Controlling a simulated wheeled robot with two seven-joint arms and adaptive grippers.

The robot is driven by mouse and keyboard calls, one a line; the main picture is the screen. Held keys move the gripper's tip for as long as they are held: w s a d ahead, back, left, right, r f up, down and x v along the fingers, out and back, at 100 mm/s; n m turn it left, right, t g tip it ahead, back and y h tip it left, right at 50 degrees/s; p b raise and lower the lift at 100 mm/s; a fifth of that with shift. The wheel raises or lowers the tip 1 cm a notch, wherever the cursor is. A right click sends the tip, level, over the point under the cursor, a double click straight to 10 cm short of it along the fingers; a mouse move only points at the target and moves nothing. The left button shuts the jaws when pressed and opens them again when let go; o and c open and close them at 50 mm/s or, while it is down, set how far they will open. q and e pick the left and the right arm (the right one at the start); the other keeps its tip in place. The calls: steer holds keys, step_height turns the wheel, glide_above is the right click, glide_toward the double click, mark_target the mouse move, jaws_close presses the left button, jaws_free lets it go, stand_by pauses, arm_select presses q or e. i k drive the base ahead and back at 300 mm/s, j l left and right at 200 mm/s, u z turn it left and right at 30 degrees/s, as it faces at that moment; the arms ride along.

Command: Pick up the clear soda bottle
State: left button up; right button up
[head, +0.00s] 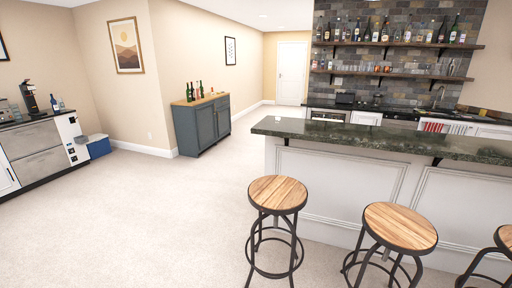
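I cannot pick out a clear soda bottle for certain; the bottles in view are small and far off. Several green and dark bottles (189,92) stand upright on the wooden top of a grey cabinet (205,128) across the room. A bluish bottle (54,103) stands on the left counter, with a paler shape beside it. Many bottles (385,32) line the upper wall shelf behind the bar. Neither of my grippers is in view.
A bar with a dark stone top (380,138) fills the right side. Wooden stools (278,194) (400,226) stand before it. A blue bin (98,147) sits by the left counter (35,155). Open carpet (150,215) lies in the middle and left.

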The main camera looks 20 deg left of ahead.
mark_target(62, 105)
steer(key=i+j+u, duration=0.2)
steer(key=j+u, duration=0.2)
steer(key=i+j+u, duration=0.3)
steer(key=j+u, duration=0.15)
steer(key=i+j+u, duration=0.65)
steer(key=u, duration=0.15)
steer(key=i+j+u, duration=0.1)
steer(key=i+u, duration=0.35)
steer(key=i, duration=4.7)
steer(key=j+u, duration=0.05)
steer(key=j, duration=0.15)
